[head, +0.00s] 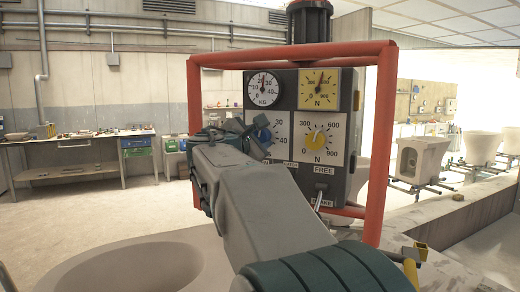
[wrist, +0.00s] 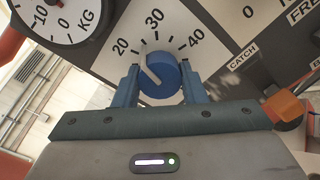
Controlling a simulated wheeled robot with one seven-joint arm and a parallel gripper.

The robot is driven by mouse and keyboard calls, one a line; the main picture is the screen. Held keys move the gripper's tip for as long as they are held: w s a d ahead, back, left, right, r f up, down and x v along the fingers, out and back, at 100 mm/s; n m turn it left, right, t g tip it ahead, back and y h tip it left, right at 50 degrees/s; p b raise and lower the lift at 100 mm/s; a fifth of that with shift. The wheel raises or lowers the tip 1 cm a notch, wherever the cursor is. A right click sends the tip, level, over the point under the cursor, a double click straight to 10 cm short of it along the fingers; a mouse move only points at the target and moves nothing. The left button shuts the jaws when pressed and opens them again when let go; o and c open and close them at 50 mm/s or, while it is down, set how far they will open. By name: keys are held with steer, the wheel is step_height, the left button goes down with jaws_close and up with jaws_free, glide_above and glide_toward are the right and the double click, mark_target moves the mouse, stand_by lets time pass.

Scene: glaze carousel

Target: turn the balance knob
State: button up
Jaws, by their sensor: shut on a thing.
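The balance knob is a round blue knob (wrist: 160,76) on a white scale plate marked 20, 30 and 40. Its white pointer line aims up and left, between 20 and 30. My gripper (wrist: 159,83) has one blue finger on each side of the knob and is shut on it. In the head view, my gripper (head: 257,138) reaches the lower left of the grey control panel (head: 286,108), and my arm hides most of the knob and its scale.
Above the knob is a white KG dial (head: 263,88). To its right are a yellow N dial (head: 319,90) and a yellow knob (head: 319,141). A lever (head: 319,189) sits below, by the FREE label. A red tubular frame (head: 376,140) surrounds the panel closely.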

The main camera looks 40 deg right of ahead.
steer(key=shift+f+m+b, duration=0.1)
steer(key=shift+m+b, duration=0.3)
steer(key=shift+m, duration=0.1)
steer(key=o, duration=1)
steer(key=shift+a, duration=0.1)
steer(key=b+v, duration=0.1)
steer(key=v, duration=1.2)
steer(key=shift+s+a, duration=0.25)
steer(key=shift+a, duration=0.1)
